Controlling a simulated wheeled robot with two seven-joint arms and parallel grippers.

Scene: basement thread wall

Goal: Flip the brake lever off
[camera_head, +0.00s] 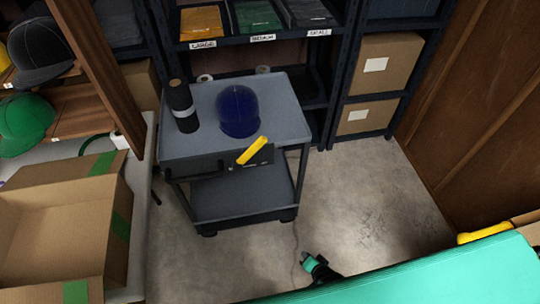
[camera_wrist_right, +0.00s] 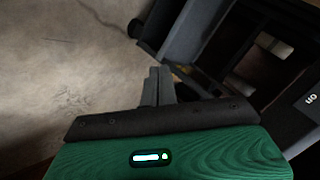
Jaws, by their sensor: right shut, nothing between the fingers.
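The yellow brake lever (camera_head: 252,150) sits on a dark panel (camera_head: 232,162) at the front edge of the grey cart (camera_head: 290,110). It is tilted, with its upper end to the right. My right gripper (camera_head: 307,258) is low in front of the cart, over the floor, well apart from the lever. In the right wrist view its fingers (camera_wrist_right: 158,86) are together with nothing between them. That view shows part of the dark cart and a white "on" label (camera_wrist_right: 311,99), but I cannot see the lever there. My left gripper is not in view.
A blue dome-shaped object (camera_head: 238,111) and a dark roll (camera_head: 182,106) stand on the cart top. An open cardboard box (camera_head: 50,220) is at the left. Shelving with boxes (camera_head: 385,70) stands behind. The concrete floor (camera_head: 345,200) right of the cart is clear.

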